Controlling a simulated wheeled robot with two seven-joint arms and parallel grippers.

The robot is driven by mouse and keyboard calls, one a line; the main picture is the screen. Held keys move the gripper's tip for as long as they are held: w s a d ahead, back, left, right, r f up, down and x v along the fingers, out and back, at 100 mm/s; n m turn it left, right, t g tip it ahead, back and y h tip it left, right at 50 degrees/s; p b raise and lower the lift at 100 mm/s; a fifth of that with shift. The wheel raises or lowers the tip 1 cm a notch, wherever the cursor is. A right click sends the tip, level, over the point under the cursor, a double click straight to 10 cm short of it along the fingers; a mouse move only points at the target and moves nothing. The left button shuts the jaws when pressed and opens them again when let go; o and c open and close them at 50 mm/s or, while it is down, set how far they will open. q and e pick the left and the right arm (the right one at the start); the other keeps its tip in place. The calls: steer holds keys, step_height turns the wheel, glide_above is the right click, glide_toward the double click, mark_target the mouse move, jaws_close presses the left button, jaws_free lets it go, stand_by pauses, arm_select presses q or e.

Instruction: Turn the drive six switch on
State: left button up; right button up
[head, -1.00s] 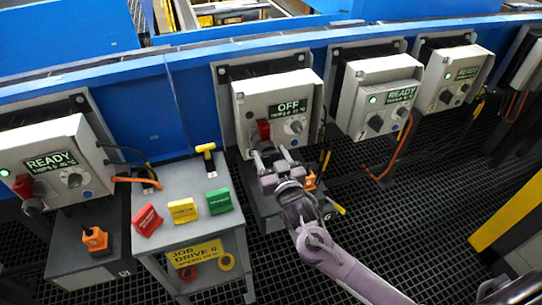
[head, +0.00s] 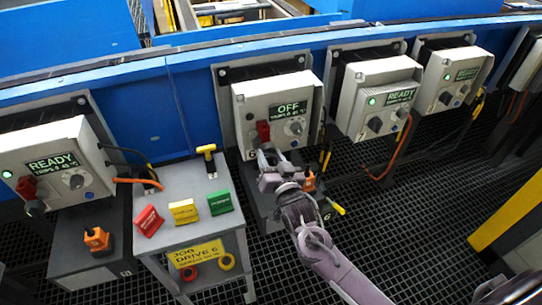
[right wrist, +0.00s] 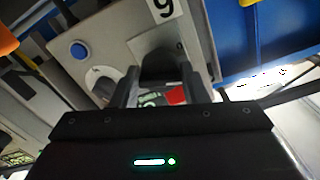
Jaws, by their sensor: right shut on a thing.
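The drive six box (head: 250,98) is a light grey cabinet on the blue conveyor side. Its dark display (head: 289,109) reads OFF. The red switch handle (head: 263,128) is on its lower front, left of a round grey dial (head: 296,128). My right gripper (head: 264,148) is at the switch, with its jaws shut on the handle. In the right wrist view the fingers (right wrist: 160,88) flank a dark part of the switch, with some red (right wrist: 176,95) between them. The fingers partly hide the switch. My left gripper is not in view.
A grey stand (head: 165,215) left of the box carries red, yellow and green blocks and a yellow T-handle (head: 206,150). Drive boxes reading READY stand at the left (head: 90,145) and right (head: 365,75). An orange-handled item (head: 309,182) is close beside my right gripper.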

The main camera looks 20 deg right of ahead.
steer(key=m+p, duration=0.1)
steer(key=m, duration=0.5)
steer(key=shift+r+m+p, duration=0.1)
steer(key=shift+m+p, duration=0.2)
steer(key=shift+p, duration=0.05)
steer(key=m+p, duration=0.2)
steer(key=m, duration=0.4)
stand_by(0.4)
steer(key=o, duration=1)
steer(key=shift+c, duration=0.2)
